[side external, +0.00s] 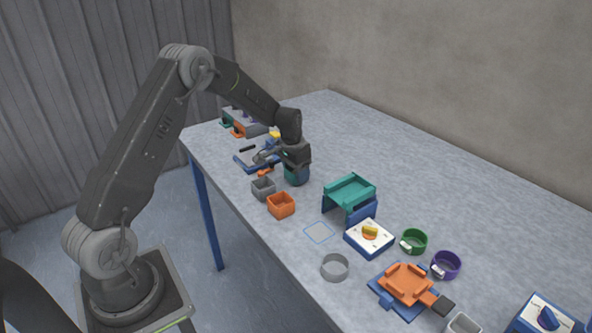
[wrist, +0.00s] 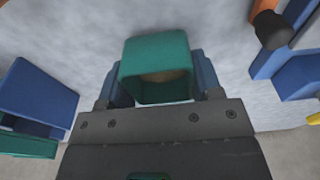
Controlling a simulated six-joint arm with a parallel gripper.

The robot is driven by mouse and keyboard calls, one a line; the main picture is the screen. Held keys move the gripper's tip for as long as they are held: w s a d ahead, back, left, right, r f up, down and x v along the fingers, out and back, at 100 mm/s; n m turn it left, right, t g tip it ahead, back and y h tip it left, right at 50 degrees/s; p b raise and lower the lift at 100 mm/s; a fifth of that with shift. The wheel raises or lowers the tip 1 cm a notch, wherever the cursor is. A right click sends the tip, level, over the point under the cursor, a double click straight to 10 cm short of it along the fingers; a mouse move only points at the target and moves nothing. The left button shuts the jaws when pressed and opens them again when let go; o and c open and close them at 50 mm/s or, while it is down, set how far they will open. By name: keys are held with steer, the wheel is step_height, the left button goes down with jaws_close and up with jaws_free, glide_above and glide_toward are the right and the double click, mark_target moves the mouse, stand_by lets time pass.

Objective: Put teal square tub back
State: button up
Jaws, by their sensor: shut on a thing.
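The teal square tub (wrist: 158,52) is between the blue fingers of my gripper (wrist: 162,80) in the wrist view. My gripper is shut on it, with one finger against each side. A tan patch shows inside the tub. In the side view, the tub (side external: 291,174) is partly hidden by my gripper (side external: 298,172), low over the table behind the grey and orange tubs. I cannot tell whether its base touches the table. A thin blue square outline (side external: 319,232) is marked on the bare table, in front of the orange tub.
A grey square tub (side external: 263,188) and an orange square tub (side external: 281,205) stand close by. A teal raised tray (side external: 350,188), a blue-and-white scale (side external: 368,238), a grey ring (side external: 334,267), and green (side external: 413,241) and purple (side external: 446,264) round dishes stand rightward.

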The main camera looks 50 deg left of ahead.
steer(key=shift+f, duration=0.25)
steer(key=o, duration=1.1)
steer(key=shift+o, duration=0.4)
steer(key=shift+o, duration=0.6)
steer(key=shift+r, duration=3.5)
